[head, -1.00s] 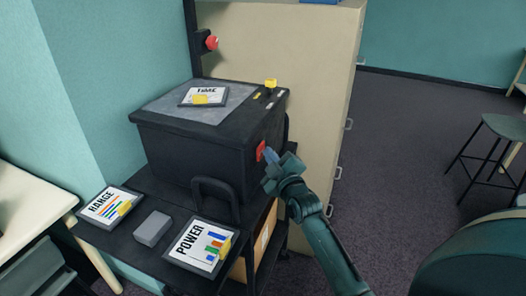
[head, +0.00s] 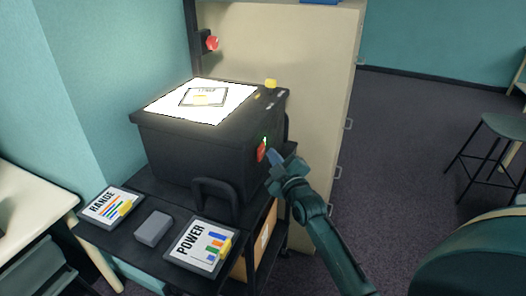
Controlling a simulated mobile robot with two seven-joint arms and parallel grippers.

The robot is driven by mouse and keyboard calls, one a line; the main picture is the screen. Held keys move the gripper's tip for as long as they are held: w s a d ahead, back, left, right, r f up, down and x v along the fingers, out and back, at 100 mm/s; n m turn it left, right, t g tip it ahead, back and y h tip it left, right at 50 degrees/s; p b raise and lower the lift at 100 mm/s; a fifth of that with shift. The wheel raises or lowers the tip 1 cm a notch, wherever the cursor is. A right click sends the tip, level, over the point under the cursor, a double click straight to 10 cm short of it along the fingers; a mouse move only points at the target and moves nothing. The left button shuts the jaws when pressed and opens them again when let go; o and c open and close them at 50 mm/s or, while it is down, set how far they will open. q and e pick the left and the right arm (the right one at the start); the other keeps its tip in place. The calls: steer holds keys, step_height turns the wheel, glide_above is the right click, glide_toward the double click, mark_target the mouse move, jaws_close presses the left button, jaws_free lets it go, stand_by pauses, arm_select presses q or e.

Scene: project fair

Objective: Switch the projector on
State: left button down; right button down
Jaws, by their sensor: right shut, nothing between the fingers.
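The projector (head: 190,158) is a dark box on a black cart, and its top glass plate (head: 232,104) glows bright white. A red switch (head: 262,151) sits on its right side, with a small green light (head: 265,140) showing just above it. My right gripper (head: 272,159) is shut and empty, its tips just right of the red switch with a small gap seen between them. My left gripper is not in view.
A framed TIME card (head: 203,97) lies on the glass. RANGE (head: 112,205) and POWER (head: 199,245) cards and a grey block (head: 153,228) lie on the cart. A beige cabinet (head: 315,60) stands behind, a stool (head: 490,140) at right. Open floor (head: 400,130) lies between.

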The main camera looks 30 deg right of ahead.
arm_select(q)
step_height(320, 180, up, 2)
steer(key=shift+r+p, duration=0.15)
steer(key=shift+p, duration=0.9)
arm_select(e)
steer(key=s+d, duration=0.4)
steer(key=shift+s, duration=0.3)
steer(key=shift+a, duration=0.1)
